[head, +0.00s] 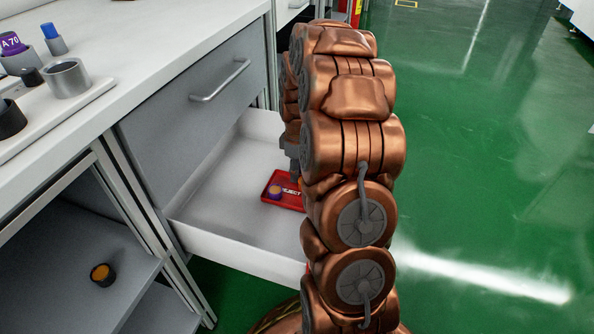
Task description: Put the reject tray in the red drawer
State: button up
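The red reject tray (284,203), with white "REJECT" lettering, is inside an open drawer (225,212) with white walls and floor. A small purple and orange item (275,191) sits on the tray. The drawer's front face is hidden behind my copper arm, so its colour is hard to tell. My gripper (295,179) is grey and mostly hidden behind my arm. It reaches down into the drawer at the tray's far right edge. Whether its fingers touch or grip the tray is hidden.
A shut grey drawer (190,120) with a bar handle is above the open one. The white worktop (150,40) holds a metal cup (66,78) and several small cylinders. A dark pot with orange contents (103,275) sits on a shelf below left. The green floor at right is clear.

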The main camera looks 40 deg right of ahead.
jog(key=shift+r, duration=0.1)
notch_tip(320, 180, up, 12)
jog(key=p, duration=0.3)
jog(key=shift+d, duration=0.15)
jog(key=shift+w+p, duration=0.1)
jog(key=shift+p, duration=0.2)
dwell(0.4)
jog(key=s+a+r+m+p, duration=0.1)
jog(key=s+a+r+p, duration=0.3)
jog(key=a+r+p, duration=0.6)
jog(key=s+a+r+m+p, duration=0.1)
jog(key=s+a+r+p, duration=0.5)
jog(key=r, duration=0.7)
jog(key=s+a+r+m+p, duration=0.2)
jog(key=s+a+r+p, duration=0.3)
jog(key=s+r+p, duration=0.4)
jog(key=s+a+r+m+g+p, duration=0.1)
jog(key=s+a+r+m+p, duration=0.1)
jog(key=s+a+r+p, duration=0.3)
jog(key=s+r+p, duration=0.4)
jog(key=r+p, duration=0.1)
jog(key=p, duration=0.2)
jog(key=shift+s+r+g+p, duration=0.3)
